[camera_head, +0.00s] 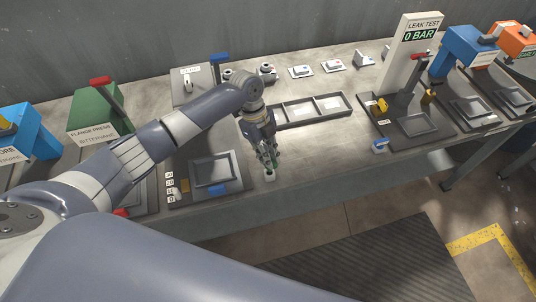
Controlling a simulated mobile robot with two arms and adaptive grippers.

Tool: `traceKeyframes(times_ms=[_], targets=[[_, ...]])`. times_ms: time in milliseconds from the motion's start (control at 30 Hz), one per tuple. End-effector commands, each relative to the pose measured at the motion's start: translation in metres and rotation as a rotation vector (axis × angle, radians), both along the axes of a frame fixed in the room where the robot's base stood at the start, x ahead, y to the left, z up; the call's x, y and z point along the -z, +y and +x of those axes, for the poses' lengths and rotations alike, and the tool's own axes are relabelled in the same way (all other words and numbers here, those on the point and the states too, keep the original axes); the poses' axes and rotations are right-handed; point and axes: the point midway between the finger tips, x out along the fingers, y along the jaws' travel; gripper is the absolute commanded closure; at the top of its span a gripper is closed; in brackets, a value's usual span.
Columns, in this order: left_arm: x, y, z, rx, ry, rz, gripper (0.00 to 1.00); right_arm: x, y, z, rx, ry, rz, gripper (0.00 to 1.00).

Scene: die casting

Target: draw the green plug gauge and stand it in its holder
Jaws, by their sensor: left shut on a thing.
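My left gripper (267,160) reaches down near the table's front edge and is shut on the green plug gauge (269,169), of which only a small green part shows between and below the fingers. A small pale block (270,177), which looks like the gauge holder, is directly below the fingertips on the table. The gauge's lower end is at or just over this block; I cannot tell whether it is inside it. The fingers hide most of the gauge. My right gripper is not in view.
A divided grey tray (312,109) lies behind the gripper. A fixture with a dark plate (214,172) stands to its left, beside the green flange press (96,112). The leak test stand (408,62) is at right, with a blue-handled item (380,146) nearby. Bare tabletop (325,150) lies between.

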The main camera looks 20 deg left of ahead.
Motion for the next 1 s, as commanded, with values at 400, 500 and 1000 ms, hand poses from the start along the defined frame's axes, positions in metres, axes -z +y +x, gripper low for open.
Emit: traceKeyframes(times_ms=[400,500,1000], targets=[[-0.0012,-0.0004,0.0000,0.000,0.000,-0.001,1.00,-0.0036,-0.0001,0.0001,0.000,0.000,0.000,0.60],[-0.0006,-0.0004,0.0001,0.000,0.000,-0.001,1.00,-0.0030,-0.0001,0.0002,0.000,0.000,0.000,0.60],[-0.0014,-0.0004,-0.0001,0.000,0.000,-0.001,1.00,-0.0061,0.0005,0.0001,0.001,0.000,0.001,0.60]])
